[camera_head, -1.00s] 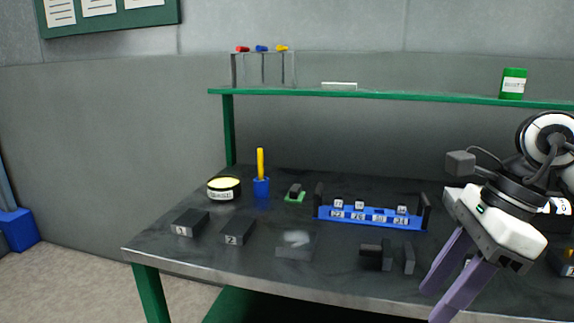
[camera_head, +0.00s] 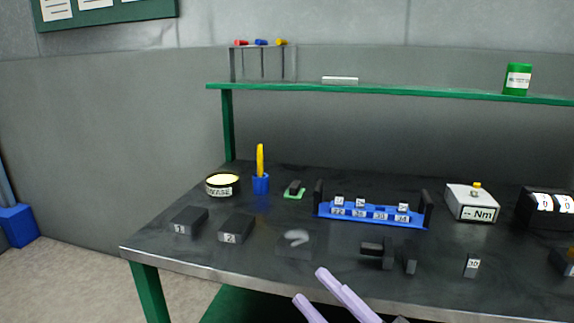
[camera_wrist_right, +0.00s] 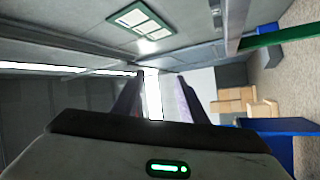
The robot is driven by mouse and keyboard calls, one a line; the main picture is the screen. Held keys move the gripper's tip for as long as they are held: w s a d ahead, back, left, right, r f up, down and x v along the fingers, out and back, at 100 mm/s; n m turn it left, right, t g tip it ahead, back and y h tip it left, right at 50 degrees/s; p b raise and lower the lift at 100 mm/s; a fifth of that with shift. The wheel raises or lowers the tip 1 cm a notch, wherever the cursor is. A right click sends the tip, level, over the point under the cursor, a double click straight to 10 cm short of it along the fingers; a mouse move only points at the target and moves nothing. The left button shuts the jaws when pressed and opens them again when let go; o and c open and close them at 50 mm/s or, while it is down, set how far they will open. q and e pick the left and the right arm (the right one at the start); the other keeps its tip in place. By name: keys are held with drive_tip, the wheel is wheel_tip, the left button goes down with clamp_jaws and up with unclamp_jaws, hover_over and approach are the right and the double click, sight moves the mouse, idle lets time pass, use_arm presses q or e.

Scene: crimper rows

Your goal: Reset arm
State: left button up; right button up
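My right gripper (camera_head: 309,284) shows at the bottom centre of the head view, in front of the bench's front edge. Only its two pale purple fingers and a bit of its body are visible. The fingers are apart with nothing between them. In the right wrist view the gripper (camera_wrist_right: 156,92) also has its fingers apart and empty, with the ceiling, a lit panel and the room behind them. My left gripper is not in view.
The dark bench (camera_head: 190,252) carries a blue rack (camera_head: 372,222), a torque meter (camera_head: 471,203), a grease tin (camera_head: 222,187), a blue cup (camera_head: 261,184) and several dark blocks. A green shelf (camera_head: 430,94) spans the back. Space before the bench's left part looks free.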

drive_tip(key=d+f+m+t+h, duration=0.1)
drive_tip(key=d+f+m+h, duration=0.4)
drive_tip(key=f+m+h, duration=0.6)
drive_tip(key=s+d+f+m+g+h, duration=0.1)
drive_tip(key=s+f+m+g, duration=0.3)
drive_tip(key=s+f, duration=0.5)
drive_tip(key=s+d+f+m+g+h, duration=0.1)
drive_tip(key=s+d+f+m+g, duration=0.3)
drive_tip(key=s+f, duration=0.6)
wheel_tip(320, 180, down, 6)
drive_tip(key=shift+d+r+h, duration=0.15)
drive_tip(key=shift+r+h, duration=0.05)
drive_tip(key=shift+h, duration=0.1)
